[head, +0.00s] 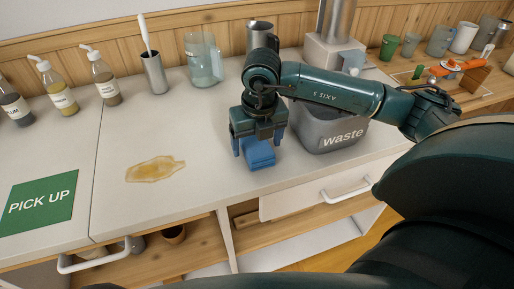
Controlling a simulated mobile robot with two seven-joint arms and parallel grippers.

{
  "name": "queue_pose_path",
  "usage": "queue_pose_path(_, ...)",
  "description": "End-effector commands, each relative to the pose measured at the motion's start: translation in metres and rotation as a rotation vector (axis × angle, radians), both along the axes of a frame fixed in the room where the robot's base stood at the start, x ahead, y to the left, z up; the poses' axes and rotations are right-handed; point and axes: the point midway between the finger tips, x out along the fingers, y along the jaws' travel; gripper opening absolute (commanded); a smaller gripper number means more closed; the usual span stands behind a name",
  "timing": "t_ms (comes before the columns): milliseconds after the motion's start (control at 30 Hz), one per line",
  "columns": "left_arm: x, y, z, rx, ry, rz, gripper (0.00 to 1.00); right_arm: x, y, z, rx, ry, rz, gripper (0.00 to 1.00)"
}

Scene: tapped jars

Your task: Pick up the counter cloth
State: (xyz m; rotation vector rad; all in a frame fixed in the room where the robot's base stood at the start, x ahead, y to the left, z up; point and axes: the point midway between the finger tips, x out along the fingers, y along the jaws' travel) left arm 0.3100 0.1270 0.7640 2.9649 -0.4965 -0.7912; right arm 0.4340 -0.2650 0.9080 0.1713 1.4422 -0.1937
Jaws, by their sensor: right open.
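The counter cloth (260,156) is a blue folded piece on the white counter, left of the waste bin. My right gripper (256,143) points down over the cloth, with its blue fingertips apart. One finger shows left of the cloth and the other near its upper right. The cloth's far part is hidden behind the gripper. I cannot tell whether the fingers touch it. My left gripper is not in view.
A grey bin marked "waste" (330,132) stands close right of the gripper. A yellowish spill (154,169) lies to the left, with a green "PICK UP" mat (40,203) beyond it. Bottles, a glass pitcher (204,62) and a metal cup (154,74) line the back.

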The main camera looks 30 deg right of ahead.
Motion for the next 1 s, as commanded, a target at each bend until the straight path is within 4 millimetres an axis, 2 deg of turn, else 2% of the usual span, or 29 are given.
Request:
queue_pose_path(100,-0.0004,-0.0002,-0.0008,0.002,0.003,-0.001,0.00,0.0001,0.0001,-0.0116,0.001,0.003,0.001,0.80)
queue_pose_path(367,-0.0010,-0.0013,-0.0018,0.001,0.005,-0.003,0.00,0.0006,0.0000,-0.0133,0.000,0.001,0.001,0.79)
queue_pose_path(900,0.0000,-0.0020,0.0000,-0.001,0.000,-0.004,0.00,0.0007,-0.0001,-0.0129,0.000,0.001,0.001,0.35)
queue_pose_path(1000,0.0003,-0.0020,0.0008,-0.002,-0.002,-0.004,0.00,0.0006,-0.0001,-0.0127,0.000,0.000,0.001,0.32)
